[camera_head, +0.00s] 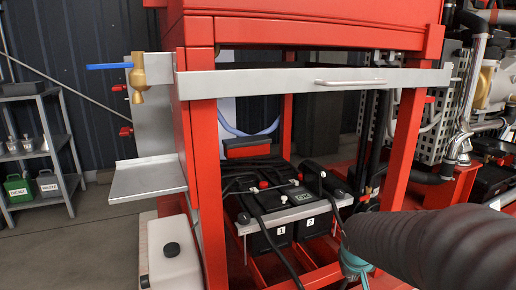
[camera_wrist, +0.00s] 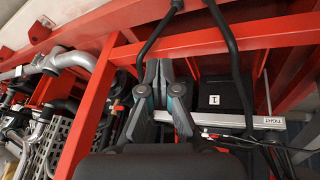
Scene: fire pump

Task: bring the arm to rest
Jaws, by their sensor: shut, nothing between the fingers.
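My gripper (camera_wrist: 158,72) shows in the wrist view with its two grey and teal fingers together and nothing between them. It is in front of the red frame (camera_wrist: 225,42), near the battery labelled 1 (camera_wrist: 215,92). In the head view my arm reaches in from the lower right. Part of my gripper (camera_head: 355,264) shows there low by the frame's right side, its fingertips hidden or cut off. I cannot tell whether it touches anything.
Two black batteries (camera_head: 285,215) sit inside the frame (camera_head: 204,160) under a grey bar (camera_head: 290,216). Black cables run close to my gripper. A long grey crossbar (camera_head: 270,82) spans the front. A white jug (camera_head: 174,255), a small shelf (camera_head: 148,180) and a brass valve (camera_head: 138,78) are at left.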

